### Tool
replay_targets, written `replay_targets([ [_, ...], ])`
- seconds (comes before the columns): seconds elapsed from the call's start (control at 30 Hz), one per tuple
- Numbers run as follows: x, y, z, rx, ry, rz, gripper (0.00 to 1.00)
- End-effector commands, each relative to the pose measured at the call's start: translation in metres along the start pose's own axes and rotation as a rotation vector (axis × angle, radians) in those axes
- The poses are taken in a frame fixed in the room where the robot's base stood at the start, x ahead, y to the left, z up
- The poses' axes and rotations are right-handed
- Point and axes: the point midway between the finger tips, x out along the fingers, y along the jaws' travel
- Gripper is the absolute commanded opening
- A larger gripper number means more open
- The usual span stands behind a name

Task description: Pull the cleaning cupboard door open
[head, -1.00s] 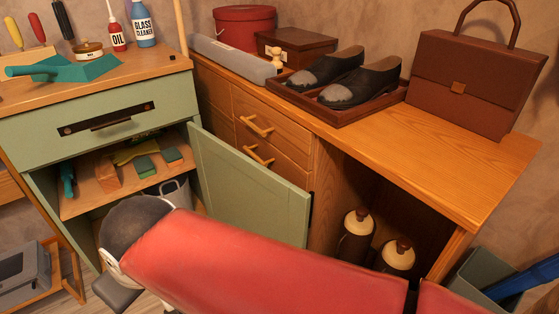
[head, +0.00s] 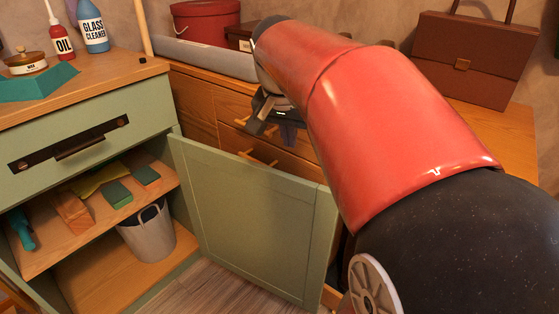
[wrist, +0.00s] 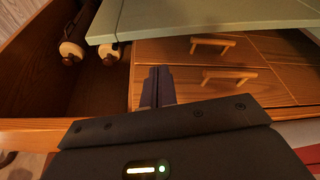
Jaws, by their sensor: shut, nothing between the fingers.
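The green cleaning cupboard door (head: 255,225) stands wide open in the head view, swung out to the right of its cabinet. In the wrist view the green door panel (wrist: 210,18) crosses the top. My gripper (head: 288,133) is beyond the door's top edge, in front of the wooden drawers. In the wrist view its dark fingers (wrist: 158,72) are together and empty, apart from the door. The cupboard shelf (head: 95,222) holds sponges and a wooden brush, and a grey bucket (head: 148,236) stands below. The door's outer face and its handle are hidden.
Wooden drawers with bar handles (wrist: 228,77) are close to my fingers. A brown bag (head: 470,60) stands on the wooden top. Floor shows below the door.

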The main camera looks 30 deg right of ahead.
Motion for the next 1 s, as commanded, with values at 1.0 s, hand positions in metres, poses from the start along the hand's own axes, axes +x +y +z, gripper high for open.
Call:
replay_targets([
  [1.0,0.099,0.006,-0.002,0.147,-0.004,0.062,0.0],
])
